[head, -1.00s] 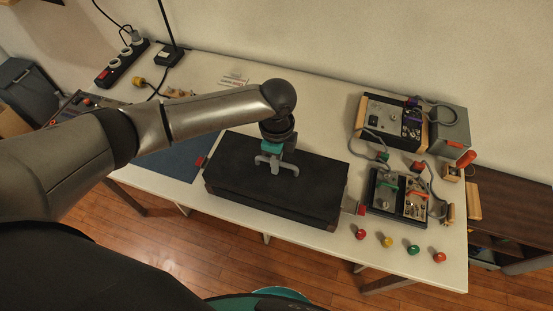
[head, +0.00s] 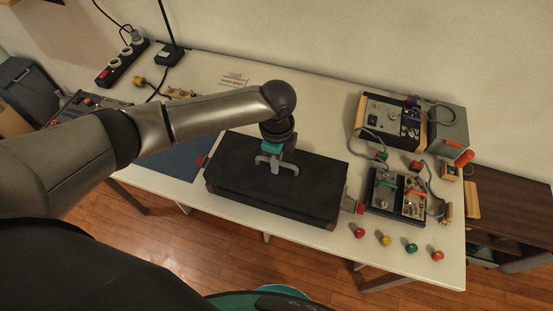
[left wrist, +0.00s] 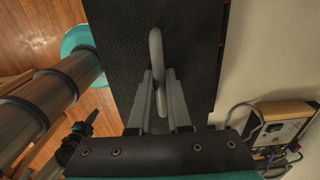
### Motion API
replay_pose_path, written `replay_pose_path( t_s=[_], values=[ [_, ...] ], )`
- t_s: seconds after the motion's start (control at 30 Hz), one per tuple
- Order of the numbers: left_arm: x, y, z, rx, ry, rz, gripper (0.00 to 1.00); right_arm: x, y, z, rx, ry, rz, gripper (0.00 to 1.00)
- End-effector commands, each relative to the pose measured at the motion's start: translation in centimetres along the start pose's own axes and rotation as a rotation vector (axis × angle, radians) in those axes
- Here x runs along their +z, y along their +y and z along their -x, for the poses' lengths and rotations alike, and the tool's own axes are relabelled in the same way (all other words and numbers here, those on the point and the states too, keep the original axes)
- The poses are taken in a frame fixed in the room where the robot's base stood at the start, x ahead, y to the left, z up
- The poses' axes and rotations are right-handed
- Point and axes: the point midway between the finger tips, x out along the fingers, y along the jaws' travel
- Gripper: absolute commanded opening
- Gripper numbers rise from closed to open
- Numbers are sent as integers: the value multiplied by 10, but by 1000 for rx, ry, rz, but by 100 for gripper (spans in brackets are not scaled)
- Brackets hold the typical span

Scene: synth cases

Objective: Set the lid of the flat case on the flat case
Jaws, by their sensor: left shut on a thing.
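The lid (head: 318,178) of the flat case is a black textured slab with a grey bar handle on top, lying over the black flat case (head: 270,207) near the table's front edge. Lid and case line up closely; I cannot tell whether a thin gap is left between them. My left gripper (head: 275,166) is above the lid's middle, shut on the handle. In the left wrist view the fingers (left wrist: 159,92) close around the grey handle (left wrist: 156,48) over the black lid (left wrist: 120,45). The case's inside is hidden. My right gripper is not in view.
A blue mat (head: 176,160) lies left of the case. A dark component tray (head: 385,193) and a grey instrument box (head: 390,122) stand to the right. Several coloured knobs (head: 386,240) lie at the front right. A power strip (head: 121,62) lies at the back left.

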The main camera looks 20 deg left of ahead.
Motion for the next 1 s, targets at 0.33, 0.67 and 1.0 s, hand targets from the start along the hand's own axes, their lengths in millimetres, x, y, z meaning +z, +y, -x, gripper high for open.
replay_pose_path(
  t_s=[0.33,0.67,1.0],
  values=[
    [0,0,1,-1,1,0,0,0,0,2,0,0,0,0],
    [0,-1,1,-2,1,-1,0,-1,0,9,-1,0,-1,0],
    [0,-1,0,-2,1,0,0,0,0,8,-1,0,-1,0]
  ],
)
